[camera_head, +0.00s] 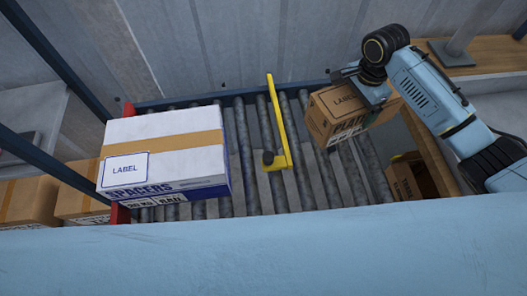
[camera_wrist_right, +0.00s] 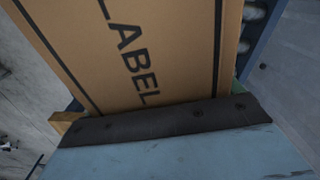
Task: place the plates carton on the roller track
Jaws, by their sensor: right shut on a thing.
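In the right wrist view the brown carton face (camera_wrist_right: 165,45) with the word LABEL fills the middle, against the dark gripper edge (camera_wrist_right: 165,120). My left gripper is not in view.
A large white and blue SPACERS carton (camera_head: 165,150) stands on the left of the track. A yellow stop bar (camera_head: 277,120) crosses the middle. Brown cartons (camera_head: 30,200) sit at lower left. Another brown carton (camera_head: 405,180) sits low at right. Rollers between bar and held carton are bare.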

